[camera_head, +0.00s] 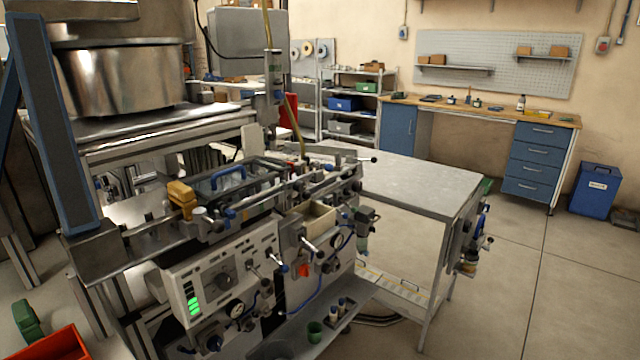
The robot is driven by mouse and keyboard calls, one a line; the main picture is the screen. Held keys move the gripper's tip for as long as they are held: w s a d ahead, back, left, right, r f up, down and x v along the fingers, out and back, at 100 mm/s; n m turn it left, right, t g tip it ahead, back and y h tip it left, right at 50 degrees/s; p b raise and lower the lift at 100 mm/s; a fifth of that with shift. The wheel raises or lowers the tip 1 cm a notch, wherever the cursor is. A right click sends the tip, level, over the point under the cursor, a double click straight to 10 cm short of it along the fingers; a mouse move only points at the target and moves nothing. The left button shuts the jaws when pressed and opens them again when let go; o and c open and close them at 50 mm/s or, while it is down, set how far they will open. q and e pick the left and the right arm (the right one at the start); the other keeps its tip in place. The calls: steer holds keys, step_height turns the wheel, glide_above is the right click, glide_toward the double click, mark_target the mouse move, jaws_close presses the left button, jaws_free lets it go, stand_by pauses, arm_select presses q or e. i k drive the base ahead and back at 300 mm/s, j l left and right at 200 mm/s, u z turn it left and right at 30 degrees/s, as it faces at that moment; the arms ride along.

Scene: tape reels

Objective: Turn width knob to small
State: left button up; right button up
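A machine with a light grey control panel (258,247) stands at the centre left. A round dark knob (222,280) is on the panel's front. Its label and pointer setting are too small to read, so I cannot tell whether it is the width knob. Lit green indicators (194,305) are at the panel's left end. Neither of my grippers is in view.
A metal-topped table (410,178) extends right of the machine. A low shelf with a green cup (315,332) juts out below the panel. A red bin (56,343) is at bottom left. A workbench (480,112) is at the back.

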mark_target(299, 186)
steer(key=i+l, duration=0.15)
steer(key=l, duration=0.2)
steer(key=i+l+u, duration=0.15)
steer(key=l, duration=0.25)
steer(key=i+l, duration=0.1)
steer(key=l, duration=0.3)
steer(key=i+l+u, duration=0.15)
steer(key=l, duration=0.6)
steer(key=i+u, duration=0.05)
